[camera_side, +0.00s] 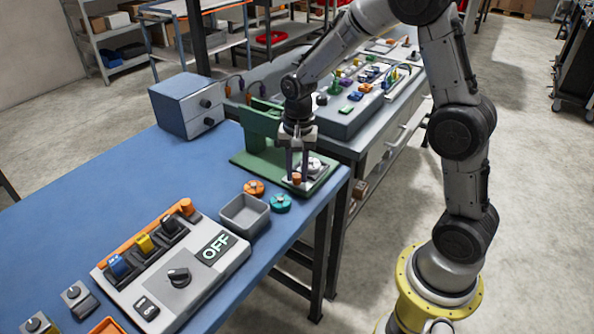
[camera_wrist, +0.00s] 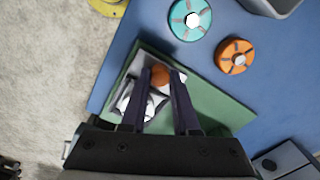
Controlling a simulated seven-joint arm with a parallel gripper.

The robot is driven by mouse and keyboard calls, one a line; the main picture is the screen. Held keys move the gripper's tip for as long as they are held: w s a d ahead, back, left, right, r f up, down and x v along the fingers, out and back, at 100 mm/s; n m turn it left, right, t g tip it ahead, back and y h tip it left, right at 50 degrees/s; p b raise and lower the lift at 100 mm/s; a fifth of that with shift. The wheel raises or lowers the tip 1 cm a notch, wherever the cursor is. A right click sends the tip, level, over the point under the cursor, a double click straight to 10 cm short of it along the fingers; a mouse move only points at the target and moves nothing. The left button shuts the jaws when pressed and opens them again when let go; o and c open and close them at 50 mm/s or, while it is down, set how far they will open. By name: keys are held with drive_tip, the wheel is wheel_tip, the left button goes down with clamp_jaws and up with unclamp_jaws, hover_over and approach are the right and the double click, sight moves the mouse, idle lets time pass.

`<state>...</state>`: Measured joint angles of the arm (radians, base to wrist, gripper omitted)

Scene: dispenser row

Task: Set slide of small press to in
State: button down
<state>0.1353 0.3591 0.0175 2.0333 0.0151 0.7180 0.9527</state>
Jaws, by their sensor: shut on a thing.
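The small press (camera_side: 262,128) is green, with an upright frame on a flat green base at the right edge of the blue table. Its pale slide (camera_side: 317,171) lies at the front end of the base and carries a round white part and an orange knob (camera_side: 296,179). My gripper (camera_side: 297,176) points down and is shut on the orange knob. In the wrist view the knob (camera_wrist: 159,75) sits between the two dark fingers, and the slide (camera_wrist: 143,84) and green base (camera_wrist: 222,104) show around them. The press's frame is partly hidden by my arm.
An orange disc (camera_side: 254,188), a teal disc (camera_side: 281,203) and a grey open bin (camera_side: 243,214) stand near the press's front. A panel reading OFF (camera_side: 215,247) is at front left. A blue box (camera_side: 187,105) with knobs stands behind.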

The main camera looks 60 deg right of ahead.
sight(285, 177)
idle(0.4)
drive_tip(key=shift+w+r, duration=0.1)
drive_tip(key=shift+w, duration=1.7)
drive_tip(key=c, duration=0.7)
unclamp_jaws()
drive_tip(key=shift+o, duration=0.2)
wheel_tip(285, 177, up, 14)
drive_tip(key=shift+s, duration=0.15)
